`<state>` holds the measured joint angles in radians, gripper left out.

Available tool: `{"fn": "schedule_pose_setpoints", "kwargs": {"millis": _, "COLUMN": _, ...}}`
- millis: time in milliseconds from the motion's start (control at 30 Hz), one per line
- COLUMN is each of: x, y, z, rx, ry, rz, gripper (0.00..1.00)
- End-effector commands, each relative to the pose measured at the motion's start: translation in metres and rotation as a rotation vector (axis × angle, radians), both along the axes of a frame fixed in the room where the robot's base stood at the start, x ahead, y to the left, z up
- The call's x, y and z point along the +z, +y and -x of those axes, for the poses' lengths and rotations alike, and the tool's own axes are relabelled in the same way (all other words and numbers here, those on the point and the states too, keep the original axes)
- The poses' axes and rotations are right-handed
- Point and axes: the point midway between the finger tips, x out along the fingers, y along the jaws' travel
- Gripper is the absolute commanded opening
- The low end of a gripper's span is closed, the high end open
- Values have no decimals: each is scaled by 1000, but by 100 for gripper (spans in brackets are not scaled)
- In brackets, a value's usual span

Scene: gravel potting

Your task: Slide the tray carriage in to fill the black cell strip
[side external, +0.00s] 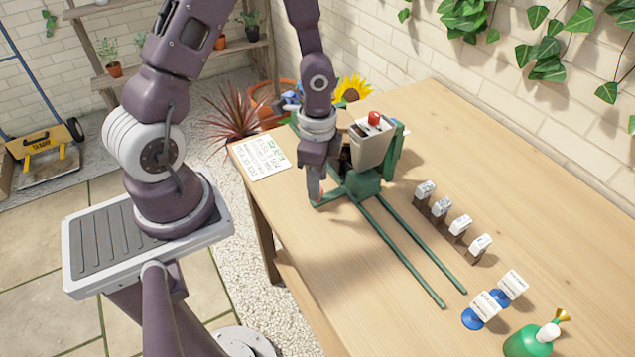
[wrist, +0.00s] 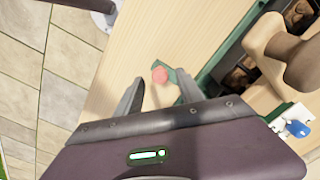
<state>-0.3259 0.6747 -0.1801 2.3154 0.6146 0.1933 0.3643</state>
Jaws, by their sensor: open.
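A green potting machine (side external: 366,183) stands on the table with a pale hopper (side external: 372,143) and two green rails (side external: 400,238) running toward the front right. In the wrist view a small pink-red knob (wrist: 160,75) sits on a green bracket (wrist: 186,86). My gripper (side external: 316,198) points down at the machine's left side; in the wrist view my gripper (wrist: 159,77) is open, its fingers on either side of the knob. I cannot tell if they touch it.
Several small labelled holders (side external: 461,226) stand in a row right of the rails. Two blue-based tags (side external: 481,309) and a green bottle (side external: 530,341) are at the front right. A printed sheet (side external: 262,156) lies at the table's left corner.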

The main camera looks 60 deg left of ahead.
Motion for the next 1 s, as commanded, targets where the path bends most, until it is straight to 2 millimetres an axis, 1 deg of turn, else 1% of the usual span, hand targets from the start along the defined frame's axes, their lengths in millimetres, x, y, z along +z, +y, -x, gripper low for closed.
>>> {"fn": "schedule_pose_setpoints", "kwargs": {"millis": 33, "x": 12, "y": 1, "z": -1, "rx": 3, "ry": -6, "rz": -1, "gripper": 45}}
{"fn": "schedule_pose_setpoints", "kwargs": {"millis": 100, "x": 27, "y": 1, "z": -1, "rx": 4, "ry": -7, "rz": -1, "gripper": 45}}
{"fn": "schedule_pose_setpoints", "kwargs": {"millis": 233, "x": 48, "y": 1, "z": -1, "rx": 3, "ry": -4, "rz": -1, "gripper": 45}}
{"fn": "schedule_pose_setpoints", "kwargs": {"millis": 367, "x": 56, "y": 0, "z": 0, "rx": 0, "ry": -1, "rz": -1, "gripper": 45}}
{"fn": "schedule_pose_setpoints", "kwargs": {"millis": 600, "x": 57, "y": 0, "z": 0, "rx": 1, "ry": -1, "rz": -3, "gripper": 45}}
{"fn": "schedule_pose_setpoints", "kwargs": {"millis": 667, "x": 64, "y": 2, "z": 0, "rx": 17, "ry": -12, "rz": -20, "gripper": 45}}
{"fn": "schedule_pose_setpoints", "kwargs": {"millis": 767, "x": 99, "y": 4, "z": 4, "rx": 105, "ry": -67, "rz": -91, "gripper": 45}}
{"fn": "schedule_pose_setpoints", "kwargs": {"millis": 800, "x": 120, "y": 4, "z": 8, "rx": 164, "ry": -104, "rz": -121, "gripper": 45}}
{"fn": "schedule_pose_setpoints", "kwargs": {"millis": 833, "x": 136, "y": 2, "z": 13, "rx": 215, "ry": -136, "rz": -138, "gripper": 45}}
{"fn": "schedule_pose_setpoints", "kwargs": {"millis": 867, "x": 153, "y": 0, "z": 19, "rx": 269, "ry": -170, "rz": -148, "gripper": 45}}
{"fn": "schedule_pose_setpoints", "kwargs": {"millis": 900, "x": 173, "y": -5, "z": 28, "rx": 342, "ry": -217, "rz": -148, "gripper": 45}}
{"fn": "schedule_pose_setpoints", "kwargs": {"millis": 967, "x": 201, "y": -15, "z": 45, "rx": 450, "ry": -290, "rz": -123, "gripper": 45}}
{"fn": "schedule_pose_setpoints", "kwargs": {"millis": 1000, "x": 217, "y": -22, "z": 58, "rx": 518, "ry": -333, "rz": -90, "gripper": 45}}
